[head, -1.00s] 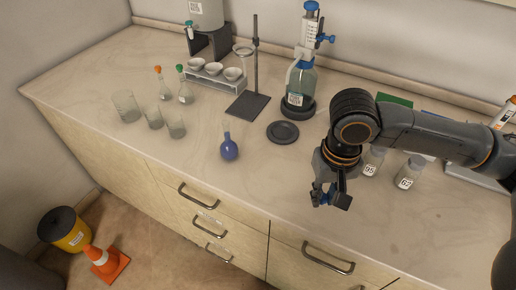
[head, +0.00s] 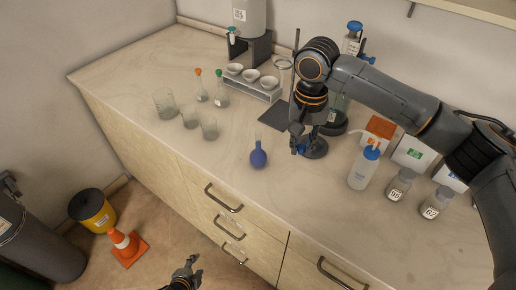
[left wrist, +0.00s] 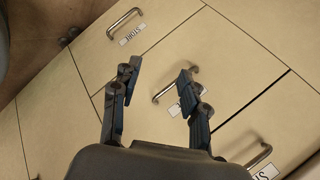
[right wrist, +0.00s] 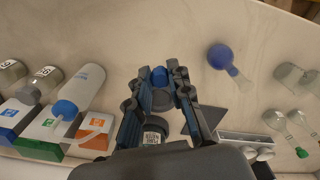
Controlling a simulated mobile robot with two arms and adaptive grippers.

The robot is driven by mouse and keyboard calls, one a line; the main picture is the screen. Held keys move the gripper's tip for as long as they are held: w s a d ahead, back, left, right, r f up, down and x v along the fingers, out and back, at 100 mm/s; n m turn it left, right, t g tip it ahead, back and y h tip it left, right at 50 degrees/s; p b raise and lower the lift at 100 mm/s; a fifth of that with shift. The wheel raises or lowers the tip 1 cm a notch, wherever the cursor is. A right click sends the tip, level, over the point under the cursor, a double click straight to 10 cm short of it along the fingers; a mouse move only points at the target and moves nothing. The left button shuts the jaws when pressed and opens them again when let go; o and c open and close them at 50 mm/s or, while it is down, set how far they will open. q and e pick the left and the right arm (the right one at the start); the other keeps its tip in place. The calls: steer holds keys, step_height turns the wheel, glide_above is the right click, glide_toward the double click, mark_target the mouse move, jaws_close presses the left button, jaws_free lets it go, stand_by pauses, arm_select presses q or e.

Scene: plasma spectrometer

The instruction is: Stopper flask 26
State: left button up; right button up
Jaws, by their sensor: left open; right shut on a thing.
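A round flask (head: 258,158) with blue liquid stands upright near the counter's front, its neck open at the top. It also shows in the right wrist view (right wrist: 220,56); I cannot read a number on it. My right gripper (head: 299,147) is shut on a small blue stopper (right wrist: 160,76), above the counter to the right of the flask and apart from it. My left gripper (head: 190,268) is open and empty in front of the drawers, low in the head view. It also shows in the left wrist view (left wrist: 158,80).
Two small flasks with orange and green stoppers (head: 220,99) and several beakers (head: 164,103) stand left of the flask. A wash bottle (head: 362,169), labelled bottles (head: 399,185) and a dark stand base (head: 274,119) are nearby. Counter in front is clear.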

arm_select(q)
steer(key=w+d+r+m+t+h+p, duration=0.15)
steer(key=w+d+r+m, duration=0.35)
steer(key=r, duration=0.6)
steer(key=w+d+r+m+t+h, duration=0.15)
steer(key=w+r+m+t, duration=0.35)
steer(key=r, duration=0.7)
steer(key=w+d+r+m+t+h+p, duration=0.1)
steer(key=w+d+r+m+h, duration=0.15)
steer(key=r+m, duration=0.65)
steer(key=m+g+h, duration=0.1)
steer(key=m+h, duration=0.3)
steer(key=m, duration=0.4)
glide_toward(256, 148)
steer(key=shift+s+a+r, duration=0.15)
steer(key=shift+s+a, duration=0.15)
arm_select(e)
steer(key=w+a+r+m, duration=0.1)
steer(key=w+a+r, duration=0.5)
steer(key=w+a, duration=0.2)
steer(key=shift+a+r, duration=0.25)
steer(key=shift+a, duration=0.95)
arm_select(q)
steer(key=shift+w+d, duration=0.2)
steer(key=shift+w, duration=0.1)
steer(key=x, duration=1.1)
steer(key=shift+d, duration=0.1)
